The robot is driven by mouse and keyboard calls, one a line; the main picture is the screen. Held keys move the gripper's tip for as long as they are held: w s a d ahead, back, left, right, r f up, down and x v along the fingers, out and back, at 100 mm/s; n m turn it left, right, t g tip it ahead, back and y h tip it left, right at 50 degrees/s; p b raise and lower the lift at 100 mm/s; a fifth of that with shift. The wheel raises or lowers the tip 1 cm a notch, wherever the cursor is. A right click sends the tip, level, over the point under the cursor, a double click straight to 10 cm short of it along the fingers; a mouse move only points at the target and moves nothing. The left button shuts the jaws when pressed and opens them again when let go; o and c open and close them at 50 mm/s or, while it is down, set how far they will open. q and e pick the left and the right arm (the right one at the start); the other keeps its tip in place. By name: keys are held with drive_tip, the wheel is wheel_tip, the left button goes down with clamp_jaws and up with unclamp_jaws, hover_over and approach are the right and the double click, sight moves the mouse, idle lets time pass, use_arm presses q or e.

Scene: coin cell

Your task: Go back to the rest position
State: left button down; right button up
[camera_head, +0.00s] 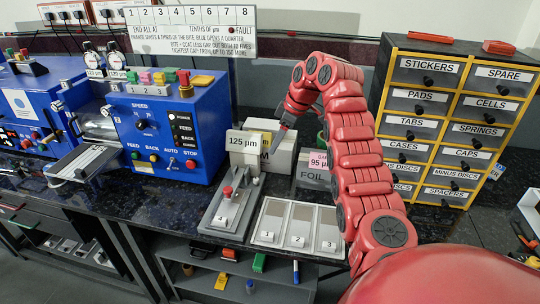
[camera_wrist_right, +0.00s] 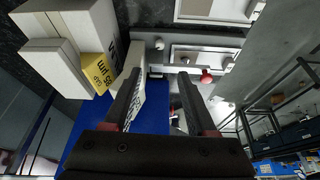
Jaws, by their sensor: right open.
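My right arm, red and segmented, rises from the lower right of the head view and bends over at the top. My right gripper (camera_head: 284,127) points down beside the white block and cards at the middle of the bench, partly hidden there. In the right wrist view its two dark fingers (camera_wrist_right: 158,80) stand apart. I see nothing clearly held between them. A white card (camera_wrist_right: 137,98) shows close beside the left finger; I cannot tell whether they touch. My left gripper is not in view.
A white card marked 125 µm (camera_head: 242,142) stands by the block. A grey fixture (camera_head: 228,205) and a three-part tray (camera_head: 296,226) lie in front. The blue machine (camera_head: 170,130) is left, the FOIL box (camera_head: 312,172) close right, the labelled drawers (camera_head: 440,110) farther right.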

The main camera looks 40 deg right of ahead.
drive_tip(key=shift+v, duration=0.75)
